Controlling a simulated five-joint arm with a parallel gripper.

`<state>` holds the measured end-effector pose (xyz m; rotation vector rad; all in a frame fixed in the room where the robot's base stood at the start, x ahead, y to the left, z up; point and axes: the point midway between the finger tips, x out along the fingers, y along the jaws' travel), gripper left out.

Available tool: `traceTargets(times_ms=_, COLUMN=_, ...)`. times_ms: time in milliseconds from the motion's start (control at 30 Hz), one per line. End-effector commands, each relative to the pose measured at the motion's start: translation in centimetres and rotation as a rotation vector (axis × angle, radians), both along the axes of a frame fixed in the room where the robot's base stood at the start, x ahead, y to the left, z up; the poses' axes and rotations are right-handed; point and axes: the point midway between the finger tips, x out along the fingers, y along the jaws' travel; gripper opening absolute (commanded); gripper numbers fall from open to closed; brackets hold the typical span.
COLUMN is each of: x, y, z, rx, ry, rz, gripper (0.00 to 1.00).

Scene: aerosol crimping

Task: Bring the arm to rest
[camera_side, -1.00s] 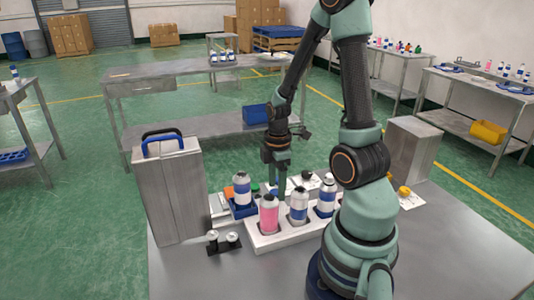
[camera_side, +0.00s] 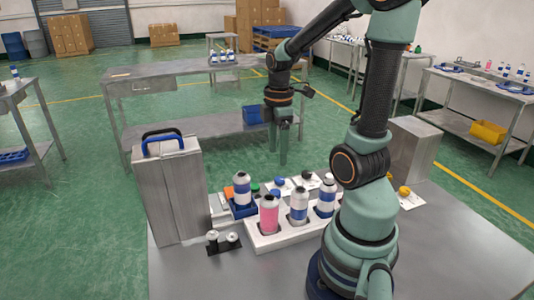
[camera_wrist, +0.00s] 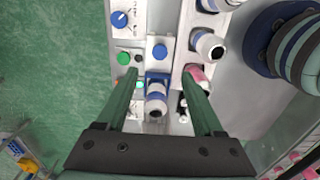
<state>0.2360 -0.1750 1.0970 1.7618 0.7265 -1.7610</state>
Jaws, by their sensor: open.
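My gripper (camera_side: 284,160) hangs open and empty, pointing down, above the far side of the steel bench. In the wrist view its two green fingers (camera_wrist: 158,75) are apart. Below them, in the wrist view, a blue-and-white can (camera_wrist: 157,97) stands in a blue holder, with clear air between; the side view shows this can (camera_side: 242,187) too. A white rack (camera_side: 258,241) holds a pink can (camera_side: 268,213) and blue-and-white cans (camera_side: 299,205). Some rack contents are hidden behind my arm.
A tall metal machine with a blue handle (camera_side: 164,150) stands left on the bench. A small black stand (camera_side: 223,248) sits in front. A grey box (camera_side: 414,150) is at the right. Blue knobs (camera_wrist: 120,19) and a green button (camera_wrist: 124,58) are on panels behind the cans.

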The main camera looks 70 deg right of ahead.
Motion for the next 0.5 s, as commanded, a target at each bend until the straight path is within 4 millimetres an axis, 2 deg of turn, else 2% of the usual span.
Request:
traceTargets(times_ms=167, x=0.2, y=0.2, z=0.1, rx=-0.004, ry=-0.006, rz=-0.009, gripper=0.69)
traceTargets(times_ms=267, x=0.9, y=1.2, z=0.8, rx=-0.022, ry=-0.035, rz=-0.051, gripper=0.69)
traceTargets(times_ms=367, x=2.2, y=3.4, z=2.0, rx=-0.043, ry=-0.095, rz=-0.141, gripper=0.69)
traceTargets(times_ms=500, x=3.9, y=7.4, z=4.1, rx=-0.042, ry=-0.219, rz=-0.314, gripper=0.69)
